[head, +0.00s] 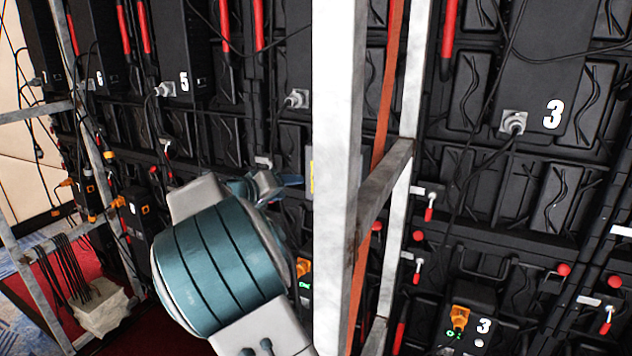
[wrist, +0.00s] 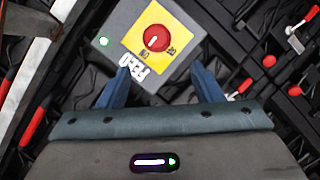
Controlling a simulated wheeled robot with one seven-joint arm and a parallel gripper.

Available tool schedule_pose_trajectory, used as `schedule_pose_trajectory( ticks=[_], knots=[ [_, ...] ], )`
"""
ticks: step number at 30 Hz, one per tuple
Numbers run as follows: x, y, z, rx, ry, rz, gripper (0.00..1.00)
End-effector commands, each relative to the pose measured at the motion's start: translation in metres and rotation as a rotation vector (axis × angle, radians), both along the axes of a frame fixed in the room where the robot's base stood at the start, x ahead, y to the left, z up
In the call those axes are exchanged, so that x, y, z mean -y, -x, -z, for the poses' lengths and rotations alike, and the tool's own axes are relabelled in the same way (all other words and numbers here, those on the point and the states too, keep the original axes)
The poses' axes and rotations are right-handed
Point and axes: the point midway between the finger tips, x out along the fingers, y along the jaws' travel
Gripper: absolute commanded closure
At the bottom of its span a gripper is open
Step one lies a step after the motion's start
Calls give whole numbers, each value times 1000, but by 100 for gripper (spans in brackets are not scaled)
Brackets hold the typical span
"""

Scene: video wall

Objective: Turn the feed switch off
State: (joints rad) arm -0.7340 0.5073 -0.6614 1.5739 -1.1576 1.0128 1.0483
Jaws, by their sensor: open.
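The feed switch is a red round knob (wrist: 155,38) on a yellow plate, on a grey box (wrist: 118,22) with a lit green lamp and an upside-down FEED label. In the head view my gripper (head: 284,184) points right toward a yellow edge (head: 310,170), likely the switch plate, mostly hidden by a white post.
A white upright post (head: 338,130) stands just right of my gripper, with a crossbar (head: 384,180) behind it. The black panel wall carries red-handled latches (head: 430,205), hanging cables and numbered boxes (head: 545,70).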

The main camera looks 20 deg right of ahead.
Motion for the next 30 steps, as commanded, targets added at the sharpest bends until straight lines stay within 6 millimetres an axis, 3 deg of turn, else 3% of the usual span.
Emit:
schedule_pose_trajectory(
  ticks=[6, 15, 21, 30],
  knots=[
    [51, -20, 10, -2, 3, 20, 40],
    [92, -45, 25, -1, 0, 12, 40],
    [104, -53, 30, 0, 0, 8, 40],
    [105, -54, 32, 0, 0, 8, 40]
  ],
)
